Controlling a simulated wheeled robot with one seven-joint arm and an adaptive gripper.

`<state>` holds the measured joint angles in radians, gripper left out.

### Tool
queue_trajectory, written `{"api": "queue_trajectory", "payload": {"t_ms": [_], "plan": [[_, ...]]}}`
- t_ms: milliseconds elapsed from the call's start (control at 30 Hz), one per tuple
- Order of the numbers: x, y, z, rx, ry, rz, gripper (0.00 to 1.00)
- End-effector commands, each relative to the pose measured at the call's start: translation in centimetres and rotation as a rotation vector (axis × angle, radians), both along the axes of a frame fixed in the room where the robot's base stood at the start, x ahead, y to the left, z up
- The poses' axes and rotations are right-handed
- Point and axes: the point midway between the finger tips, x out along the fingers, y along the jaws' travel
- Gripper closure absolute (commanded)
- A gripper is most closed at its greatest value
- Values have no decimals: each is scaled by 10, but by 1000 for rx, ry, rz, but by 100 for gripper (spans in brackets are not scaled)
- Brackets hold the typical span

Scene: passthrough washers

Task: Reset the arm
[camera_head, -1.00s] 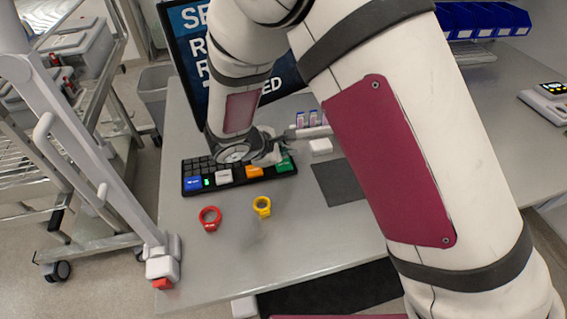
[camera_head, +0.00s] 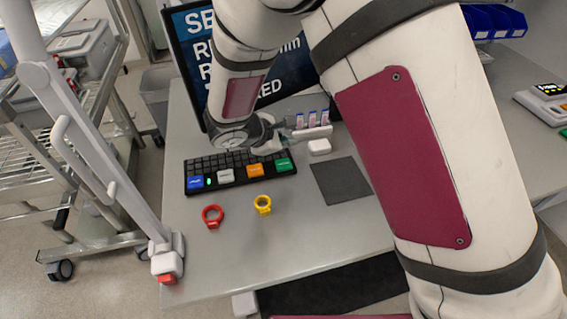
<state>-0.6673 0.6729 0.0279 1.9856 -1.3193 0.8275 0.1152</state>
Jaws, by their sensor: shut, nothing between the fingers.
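My arm reaches across the right half of the view, with white links and dark red panels. My gripper (camera_head: 310,133) is at the far side of the table, just beyond the right end of the black keypad (camera_head: 221,168). Its fingers point right and are shut with nothing between them. It is above the table, beside a small white box (camera_head: 319,147) and in front of several small vials (camera_head: 312,119). A link of my arm hides part of the monitor (camera_head: 291,75).
A red ring (camera_head: 212,216) and a yellow ring (camera_head: 263,205) lie on the grey table (camera_head: 300,240). A dark mat (camera_head: 340,181) lies right of the keypad. A metal cart (camera_head: 75,130) stands left. Blue bins (camera_head: 495,22) and a scale (camera_head: 545,103) are at right.

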Motion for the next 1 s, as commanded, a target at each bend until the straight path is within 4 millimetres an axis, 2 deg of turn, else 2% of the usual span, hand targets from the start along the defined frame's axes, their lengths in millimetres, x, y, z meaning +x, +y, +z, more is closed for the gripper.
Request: {"api": "queue_trajectory", "payload": {"t_ms": [267, 367, 467, 667, 800, 1000], "plan": [[0, 0, 0, 0, 0, 0, 100], [0, -5, 6, 10, -4, -20, 100], [-2, -22, 26, 44, -18, -87, 100], [-24, -83, 95, 190, -65, -344, 100], [-54, -125, 136, 312, -95, -533, 100], [-106, -170, 183, 504, -141, -780, 100]]}}
